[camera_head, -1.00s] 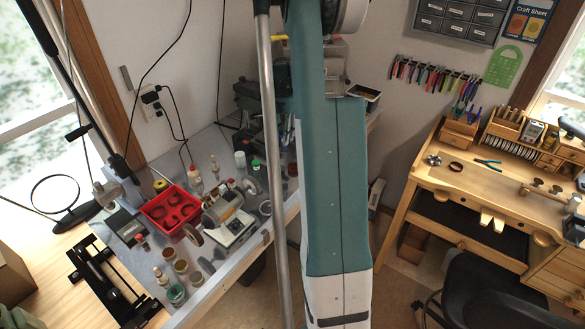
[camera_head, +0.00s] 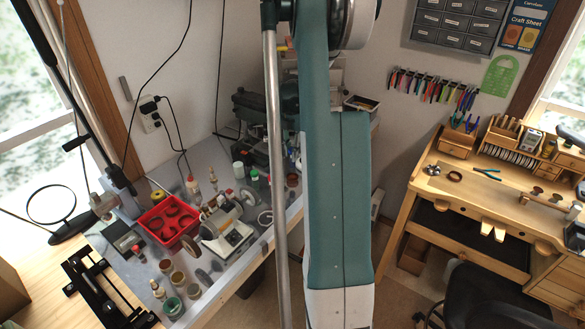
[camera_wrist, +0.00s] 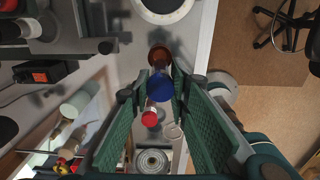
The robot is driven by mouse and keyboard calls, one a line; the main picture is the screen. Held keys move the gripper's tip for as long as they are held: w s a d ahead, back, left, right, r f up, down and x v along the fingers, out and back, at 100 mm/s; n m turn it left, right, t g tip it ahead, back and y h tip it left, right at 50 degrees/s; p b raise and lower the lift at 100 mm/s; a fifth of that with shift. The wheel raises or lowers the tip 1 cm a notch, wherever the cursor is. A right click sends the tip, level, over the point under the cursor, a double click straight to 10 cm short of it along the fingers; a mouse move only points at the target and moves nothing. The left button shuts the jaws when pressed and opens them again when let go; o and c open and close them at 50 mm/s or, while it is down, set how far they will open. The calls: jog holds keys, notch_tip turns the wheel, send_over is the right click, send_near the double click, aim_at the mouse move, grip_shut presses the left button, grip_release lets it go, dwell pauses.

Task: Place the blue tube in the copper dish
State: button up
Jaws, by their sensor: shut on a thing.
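In the wrist view, the blue tube (camera_wrist: 160,88) shows its rounded blue end between the fingertips of my gripper (camera_wrist: 158,86). The green-padded fingers are closed in on it from both sides. A copper-brown round thing (camera_wrist: 159,54), which looks like the copper dish, shows just above the blue end in the picture. The tube partly covers it, and I cannot tell whether they touch. In the head view my teal arm hides the gripper and the tube.
A red-capped bottle (camera_wrist: 151,116) stands close by the fingers in the wrist view. A white-rimmed ring (camera_wrist: 164,8) lies at the top. In the head view, a red tray (camera_head: 168,219), a grinder (camera_head: 228,238) and several jars crowd the grey bench left of my arm.

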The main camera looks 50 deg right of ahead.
aim_at(293, 165)
jog(key=shift+f, duration=1.75)
jog(key=shift+f, duration=1.85)
jog(key=shift+f, duration=0.2)
jog(key=o, duration=0.9)
jog(key=shift+c, duration=0.2)
jog(key=shift+r, duration=0.15)
notch_tip(293, 165, up, 12)
jog(key=shift+r, duration=0.1)
